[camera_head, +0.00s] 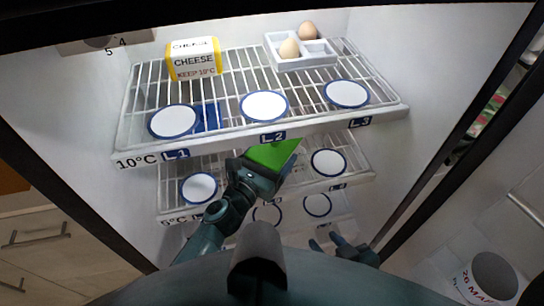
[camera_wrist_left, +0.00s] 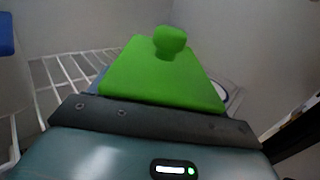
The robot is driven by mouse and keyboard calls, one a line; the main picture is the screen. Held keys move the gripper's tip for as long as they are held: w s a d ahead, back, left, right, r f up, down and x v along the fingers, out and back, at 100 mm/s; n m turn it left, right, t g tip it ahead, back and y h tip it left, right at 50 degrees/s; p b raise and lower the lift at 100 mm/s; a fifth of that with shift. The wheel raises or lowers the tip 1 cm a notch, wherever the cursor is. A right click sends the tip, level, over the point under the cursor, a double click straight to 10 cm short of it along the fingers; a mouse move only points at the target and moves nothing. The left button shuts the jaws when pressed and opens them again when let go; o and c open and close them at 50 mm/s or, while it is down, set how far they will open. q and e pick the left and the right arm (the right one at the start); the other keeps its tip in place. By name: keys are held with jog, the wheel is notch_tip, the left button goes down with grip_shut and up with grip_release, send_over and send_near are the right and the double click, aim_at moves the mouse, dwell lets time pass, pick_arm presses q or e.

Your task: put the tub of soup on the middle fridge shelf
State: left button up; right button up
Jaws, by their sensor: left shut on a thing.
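My left gripper (camera_head: 262,168) is shut on a green tub (camera_head: 275,153), which I take to be the soup. It holds the tub in front of the fridge, at the level of the middle shelf (camera_head: 172,204), below the front edge of the top shelf. In the left wrist view the tub (camera_wrist_left: 160,80) shows a green sloping body with a round knob. The gripper and arm hide the centre of the middle shelf. Whether the tub touches the shelf I cannot tell. My right gripper (camera_head: 325,241) is low at the front, empty, its fingers apart.
The top wire shelf (camera_head: 225,143) carries a cheese box (camera_head: 195,60) and a white egg tray (camera_head: 300,57) with two eggs. White blue-rimmed discs mark places, including one on the middle shelf's left (camera_head: 199,187) and right (camera_head: 328,162). A white cup-like container (camera_head: 490,280) stands at lower right.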

pick_arm(q)
jog(key=o, duration=1.3)
jog(key=shift+f, duration=0.1)
jog(key=shift+c, duration=0.2)
jog(key=shift+r, duration=0.2)
jog(key=s+a+f+m+g+y, duration=0.2)
jog(key=s+a+m, duration=0.5)
jog(key=m, duration=0.9)
jog(key=s+a+f+m+g+y, duration=0.1)
jog(key=s+a+f+m+y, duration=0.2)
jog(key=s+m, duration=1)
jog(key=shift+a+f+m+g+y+b, duration=0.35)
jog(key=shift+a+f+m, duration=0.65)
jog(key=shift+a+m, duration=1.15)
